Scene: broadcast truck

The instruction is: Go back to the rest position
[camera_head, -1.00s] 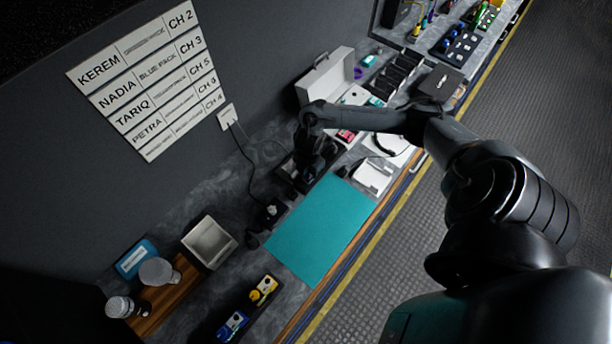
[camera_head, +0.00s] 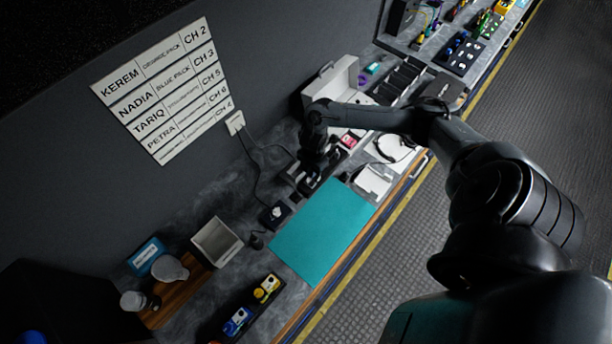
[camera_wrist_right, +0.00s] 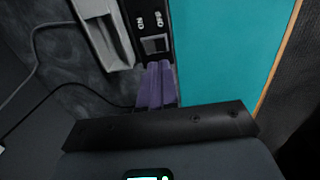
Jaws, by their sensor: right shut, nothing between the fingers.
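My right gripper (camera_head: 312,162) hangs from the bent right arm over a dark device (camera_head: 302,181) at the back of the counter, near the far end of the teal mat (camera_head: 315,238). In the right wrist view its purple fingers (camera_wrist_right: 156,85) are together with nothing between them. Their tips are near the square button of a black labelled panel (camera_wrist_right: 153,30); I cannot tell whether they touch it. The teal mat also shows to the right in the wrist view (camera_wrist_right: 222,55). My left gripper does not show.
An open white case (camera_head: 335,82), a headset (camera_head: 392,150) and a white cradle (camera_head: 373,180) lie around the arm. A grey bin (camera_head: 228,235), a wooden board (camera_head: 178,300) and a tray with yellow (camera_head: 267,288) and blue packs (camera_head: 237,320) stand nearer. The mat is clear.

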